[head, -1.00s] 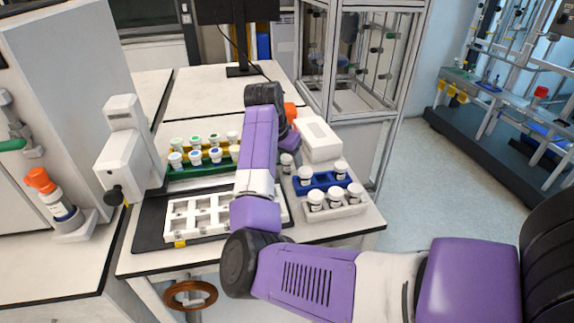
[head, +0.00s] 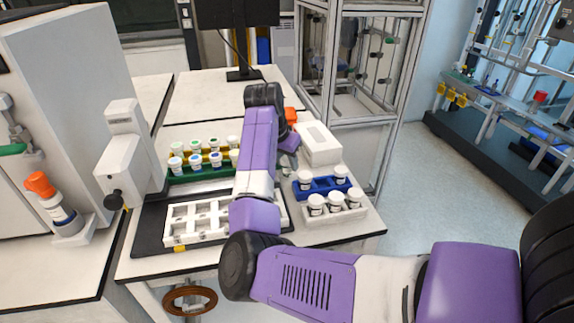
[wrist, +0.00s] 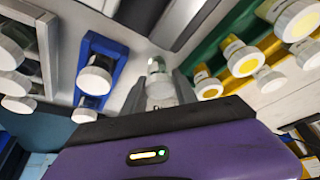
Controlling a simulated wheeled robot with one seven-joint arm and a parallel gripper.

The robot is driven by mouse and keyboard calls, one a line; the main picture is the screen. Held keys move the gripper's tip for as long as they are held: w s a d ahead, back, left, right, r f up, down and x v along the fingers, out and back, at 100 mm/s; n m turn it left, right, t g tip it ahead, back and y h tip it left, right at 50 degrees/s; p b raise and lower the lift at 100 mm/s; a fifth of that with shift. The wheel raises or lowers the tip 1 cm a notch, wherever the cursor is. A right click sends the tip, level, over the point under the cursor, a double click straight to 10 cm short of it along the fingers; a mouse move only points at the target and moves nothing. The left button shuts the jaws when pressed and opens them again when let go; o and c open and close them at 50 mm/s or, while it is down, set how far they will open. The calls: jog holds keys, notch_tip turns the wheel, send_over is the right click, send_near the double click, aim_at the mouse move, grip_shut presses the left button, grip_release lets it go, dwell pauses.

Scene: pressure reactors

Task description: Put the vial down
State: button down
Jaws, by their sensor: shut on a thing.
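My gripper (wrist: 160,92) is shut on a small vial (wrist: 158,84), which sits between the two grey fingers in the wrist view. The vial looks pale and partly clear; whether its far end touches the table or hangs above it I cannot tell. In the head view my gripper (head: 288,146) is over the bench, between the green and yellow racks and the blue rack, largely hidden by my purple arm. The held vial is hard to make out there.
A blue rack (wrist: 84,70) with white-capped vials stands left in the wrist view, beside a pale rack. Green (head: 178,174) and yellow racks hold several vials on the other side. A white box (head: 318,143) stands behind the blue rack. A white tray (head: 180,209) lies in front.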

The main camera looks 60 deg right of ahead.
notch_tip(320, 180, up, 19)
dwell(0.4)
